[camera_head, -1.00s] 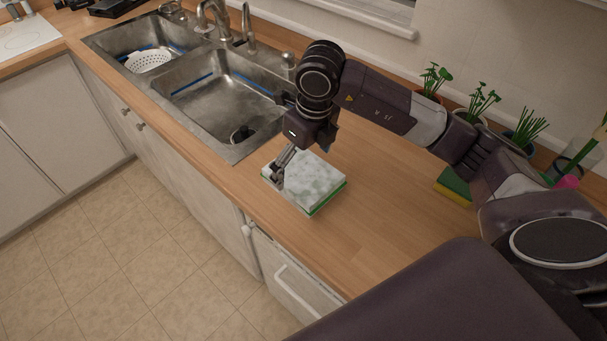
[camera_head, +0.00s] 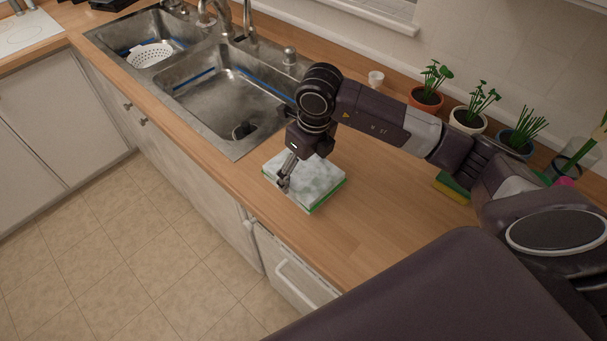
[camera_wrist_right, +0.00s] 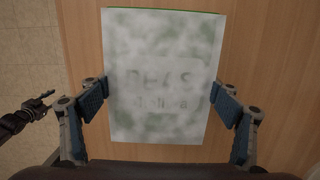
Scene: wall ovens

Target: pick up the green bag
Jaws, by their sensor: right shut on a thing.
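The bag (camera_head: 318,188) is a flat, boxy packet with a mottled white and green top and a green edge. It lies on the wooden counter to the right of the sink. In the right wrist view the bag (camera_wrist_right: 163,75) shows blurred lettering. My right gripper (camera_head: 284,182) is at the bag's near left part, shut on it. The right wrist view shows its blue-padded fingers (camera_wrist_right: 160,95) at the bag's two sides. A dark jointed part, which looks like my left gripper (camera_wrist_right: 28,114), shows at the left edge there; its opening is unclear.
The double sink (camera_head: 215,85) holds a white strainer (camera_head: 150,55). A green and yellow sponge (camera_head: 452,188) lies near my right arm.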

